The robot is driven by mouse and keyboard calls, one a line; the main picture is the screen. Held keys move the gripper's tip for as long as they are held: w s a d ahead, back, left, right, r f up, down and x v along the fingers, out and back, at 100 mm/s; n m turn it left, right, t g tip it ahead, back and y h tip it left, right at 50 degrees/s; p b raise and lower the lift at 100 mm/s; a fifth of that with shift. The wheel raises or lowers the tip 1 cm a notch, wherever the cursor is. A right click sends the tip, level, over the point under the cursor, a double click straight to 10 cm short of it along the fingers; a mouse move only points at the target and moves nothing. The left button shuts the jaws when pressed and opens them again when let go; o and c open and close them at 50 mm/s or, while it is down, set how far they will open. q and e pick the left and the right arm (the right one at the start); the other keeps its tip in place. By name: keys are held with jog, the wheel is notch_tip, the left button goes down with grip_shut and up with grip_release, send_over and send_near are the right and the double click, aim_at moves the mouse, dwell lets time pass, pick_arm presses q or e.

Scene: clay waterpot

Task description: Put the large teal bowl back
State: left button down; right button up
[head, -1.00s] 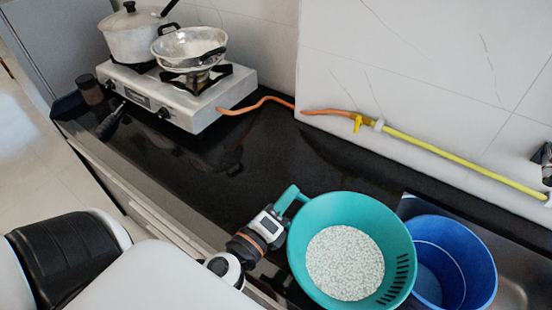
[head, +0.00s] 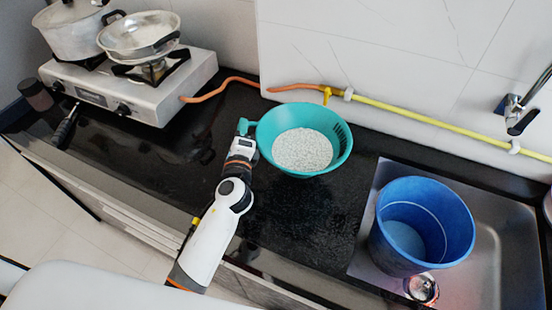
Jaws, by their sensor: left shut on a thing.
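The large teal bowl (head: 335,162) is in the middle of the head view, over the black counter by the tiled wall. White grains (head: 302,150) lie inside it, and slots show in its right wall. My left gripper (head: 246,130) is shut on the bowl's handle at its left side. The bowl looks close to level; I cannot tell whether its base touches the counter. My right gripper is not in view.
A gas stove (head: 140,85) with a pot (head: 75,30) and a pan (head: 140,36) stands at the left. A blue bucket (head: 425,225) stands in the sink (head: 495,260) at the right, beside a can (head: 421,288). The black counter (head: 300,220) in front of the bowl is clear.

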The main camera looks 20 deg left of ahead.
pick_arm(q)
notch_tip(320, 180, down, 7)
jog(key=shift+f+b, duration=0.2)
jog(key=shift+b, duration=1)
jog(key=c, duration=1.5)
grip_release()
jog(key=shift+a, duration=0.1)
jog(key=shift+o, duration=0.2)
jog(key=b+v, duration=0.2)
jog(key=v, duration=0.9)
jog(key=shift+s+r+b, duration=0.1)
jog(key=shift+s+b, duration=0.2)
jog(key=shift+s, duration=0.25)
